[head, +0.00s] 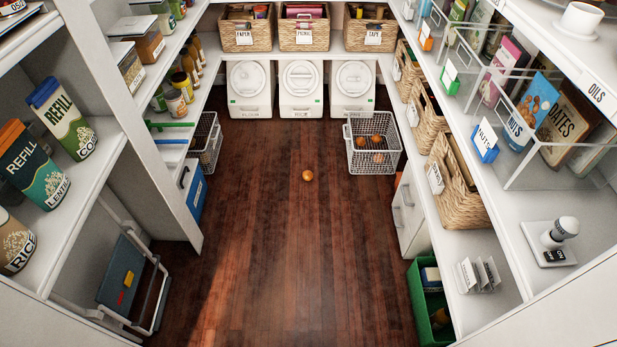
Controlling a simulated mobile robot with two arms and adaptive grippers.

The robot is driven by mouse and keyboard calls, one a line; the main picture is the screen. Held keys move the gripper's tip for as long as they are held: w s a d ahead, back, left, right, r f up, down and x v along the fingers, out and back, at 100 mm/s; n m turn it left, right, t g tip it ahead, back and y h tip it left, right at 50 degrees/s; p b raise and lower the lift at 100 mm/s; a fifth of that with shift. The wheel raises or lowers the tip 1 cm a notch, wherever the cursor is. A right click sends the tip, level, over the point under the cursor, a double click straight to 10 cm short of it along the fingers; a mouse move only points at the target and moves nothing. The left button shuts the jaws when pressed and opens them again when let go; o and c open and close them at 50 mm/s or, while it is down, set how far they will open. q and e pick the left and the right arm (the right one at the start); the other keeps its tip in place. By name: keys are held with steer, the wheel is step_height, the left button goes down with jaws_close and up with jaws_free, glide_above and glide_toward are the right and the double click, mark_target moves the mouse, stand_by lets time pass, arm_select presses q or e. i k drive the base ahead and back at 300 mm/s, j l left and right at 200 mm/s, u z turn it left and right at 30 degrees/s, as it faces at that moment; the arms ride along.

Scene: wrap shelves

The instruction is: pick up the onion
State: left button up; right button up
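A small round orange-brown onion (307,176) lies alone on the dark wooden floor, in the middle of the aisle and towards the back. More round orange-brown things of similar look (377,148) are inside a white wire basket (363,167) on the floor to the right of the onion. Neither of my grippers shows in the head view, so their state cannot be seen.
Shelves line both sides and the back. White lidded bins (300,90) stand at the back. Another wire basket (206,140) stands at left, a folded step stool (128,280) at front left, and a green crate (426,305) at front right. The floor (280,250) between is clear.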

mark_target(307, 175)
steer(key=i+l, duration=0.1)
steer(key=i, duration=0.45)
steer(key=i+l, duration=0.1)
steer(key=i, duration=0.45)
steer(key=i+l, duration=0.15)
steer(key=i, duration=0.4)
